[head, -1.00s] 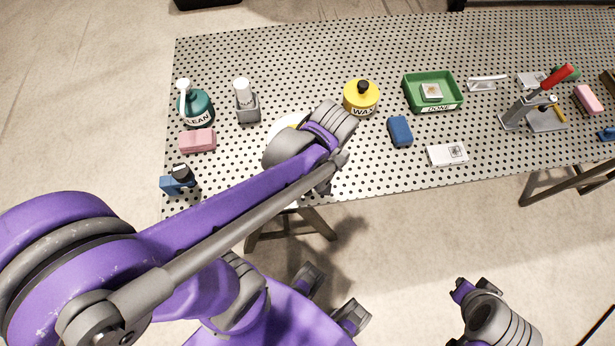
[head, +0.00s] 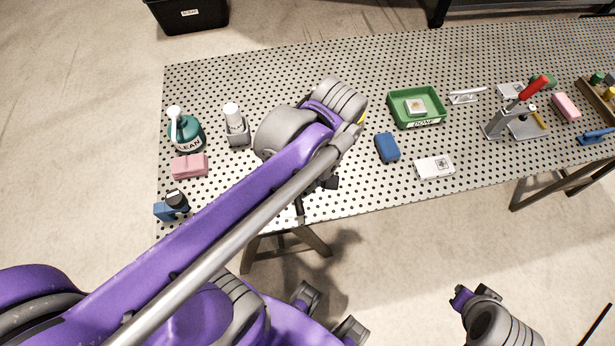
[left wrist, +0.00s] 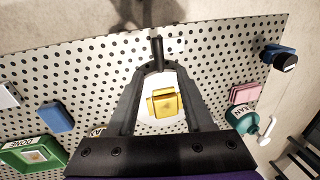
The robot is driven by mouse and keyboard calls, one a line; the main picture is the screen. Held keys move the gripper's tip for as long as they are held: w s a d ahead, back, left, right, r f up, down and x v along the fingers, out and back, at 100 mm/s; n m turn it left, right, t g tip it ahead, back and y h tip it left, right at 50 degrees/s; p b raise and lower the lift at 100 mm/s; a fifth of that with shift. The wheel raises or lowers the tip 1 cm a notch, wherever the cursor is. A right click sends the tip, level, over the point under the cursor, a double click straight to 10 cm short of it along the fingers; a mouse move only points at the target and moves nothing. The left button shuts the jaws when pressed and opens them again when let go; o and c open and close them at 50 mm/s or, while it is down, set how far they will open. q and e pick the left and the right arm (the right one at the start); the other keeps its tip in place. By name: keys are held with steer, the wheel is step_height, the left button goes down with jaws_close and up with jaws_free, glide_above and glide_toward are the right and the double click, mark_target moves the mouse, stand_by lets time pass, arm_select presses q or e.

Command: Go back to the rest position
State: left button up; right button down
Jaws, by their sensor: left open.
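My left arm reaches across the head view from the lower left over the perforated table (head: 285,75). Its fingers are mostly hidden behind the arm there. In the left wrist view my left gripper (left wrist: 161,66) is open, its dark fingers slanting towards each other. A yellow block (left wrist: 166,103) on a round white dish (left wrist: 147,84) shows between them, below the gripper. I see nothing gripped. A grey and purple part of my right arm shows at the bottom right of the head view, clear of the table; its finger opening cannot be made out.
A teal CLEAN bottle (head: 186,133), pink block (head: 190,166) and grey-based white bottle (head: 236,125) stand left of my arm. Floor in front is partly open.

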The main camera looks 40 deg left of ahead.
stand_by(0.3)
arm_select(q)
steer(key=shift+w+d+f+m+t+h, duration=0.2)
steer(key=shift+d+f+m+t, duration=0.5)
steer(key=shift+m+t, duration=0.7)
steer(key=shift+w+d+f+m+t+h, duration=0.1)
steer(key=shift+d+f+m+t+h, duration=0.25)
steer(key=shift+f+m+t, duration=1.05)
steer(key=shift+w+d+f+m+t+h, duration=0.25)
steer(key=shift+d+m+t, duration=0.45)
steer(key=shift+m, duration=1.4)
steer(key=shift+s+a, duration=0.15)
steer(key=shift+s, duration=0.05)
